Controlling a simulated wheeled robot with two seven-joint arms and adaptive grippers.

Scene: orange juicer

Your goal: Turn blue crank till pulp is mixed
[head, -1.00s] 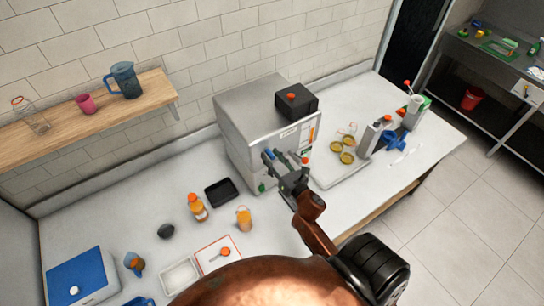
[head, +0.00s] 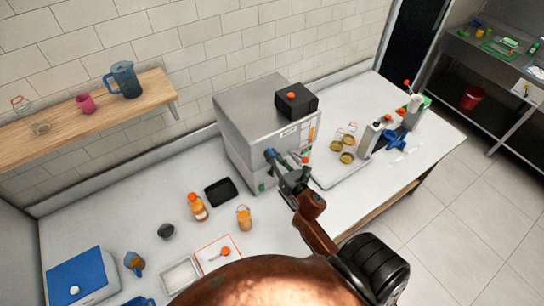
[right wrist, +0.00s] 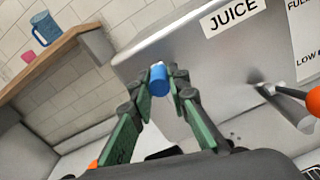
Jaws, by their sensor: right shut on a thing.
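The steel juicer (head: 240,118), a box-shaped machine, stands on the counter against the wall. My right gripper (head: 282,168) is at its front face. In the right wrist view the green-and-black fingers (right wrist: 160,92) are closed around a short blue cylinder, the blue crank's grip (right wrist: 159,78). The crank (head: 270,154) also shows in the head view as a small blue piece beside the fingers. The rest of the crank is hidden by the gripper. No pulp is visible inside the closed machine. My left gripper is out of view.
An orange-knobbed lever (right wrist: 312,103) sticks out of the juicer's front, right of my fingers. A black box (head: 296,101) sits on top. Bottles (head: 197,207) and a black tray (head: 220,192) stand left of the machine. A board with orange halves (head: 341,152) lies to the right.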

